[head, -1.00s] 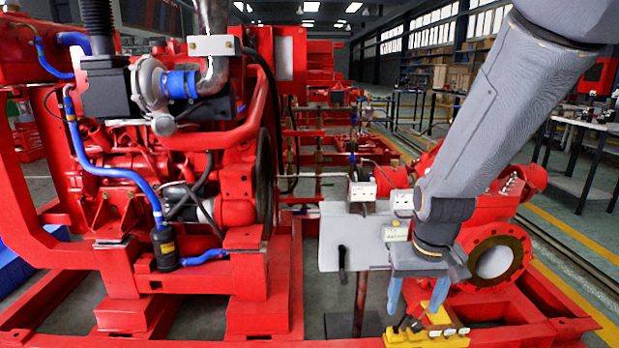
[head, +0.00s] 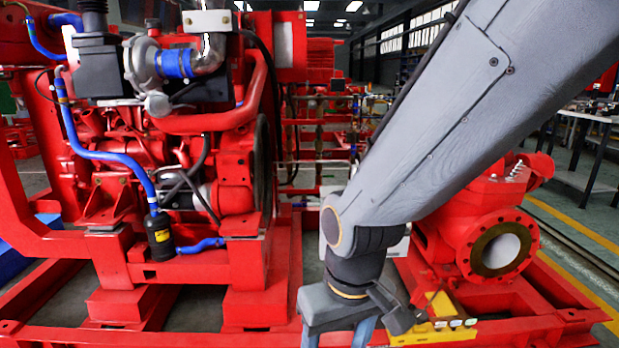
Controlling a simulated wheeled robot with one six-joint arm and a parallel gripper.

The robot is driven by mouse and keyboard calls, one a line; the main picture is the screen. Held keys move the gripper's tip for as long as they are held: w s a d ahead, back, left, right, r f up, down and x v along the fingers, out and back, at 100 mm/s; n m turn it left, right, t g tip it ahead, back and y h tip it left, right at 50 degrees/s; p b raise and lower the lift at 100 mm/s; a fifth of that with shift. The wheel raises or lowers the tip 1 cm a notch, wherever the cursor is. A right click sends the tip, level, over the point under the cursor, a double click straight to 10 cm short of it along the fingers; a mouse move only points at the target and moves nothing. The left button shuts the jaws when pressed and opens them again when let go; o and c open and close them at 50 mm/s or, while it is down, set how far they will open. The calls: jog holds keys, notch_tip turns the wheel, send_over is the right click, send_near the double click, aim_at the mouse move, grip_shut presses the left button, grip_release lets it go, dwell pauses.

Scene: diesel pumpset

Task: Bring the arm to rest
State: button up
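My arm (head: 450,130) reaches down from the upper right to the bottom middle of the head view. My gripper (head: 338,340) hangs at the bottom edge, pointing down. Its two blue-grey fingers are spread apart, with nothing visible between them. The fingertips are cut off by the frame. The gripper is in front of the red pumpset frame, left of a yellow box (head: 440,336) with small buttons or lamps on top. The arm hides most of the pale control panel (head: 397,245) behind it.
The red diesel engine (head: 150,165) with blue hoses fills the left. The red pump (head: 480,225) with its round open flange stands right of the arm. Red base rails (head: 560,325) run along the bottom. A table (head: 590,120) stands at the far right, beyond open floor.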

jog(key=s+a+f+n+g+b, duration=0.1)
jog(key=s+a+f+n+b, duration=0.15)
jog(key=s+a, duration=0.3)
jog(key=d+r+m+p, duration=0.3)
jog(key=d+r+p, duration=0.7)
jog(key=r+p, duration=0.3)
jog(key=d+r+m+h+p, duration=0.1)
jog(key=d+r+m+p, duration=0.3)
jog(key=d+r+p, duration=0.6)
notch_tip(320, 180, up, 4)
jog(key=p, duration=0.6)
jog(key=shift+d+p, duration=0.35)
jog(key=shift+d, duration=0.05)
jog(key=shift+s, duration=0.1)
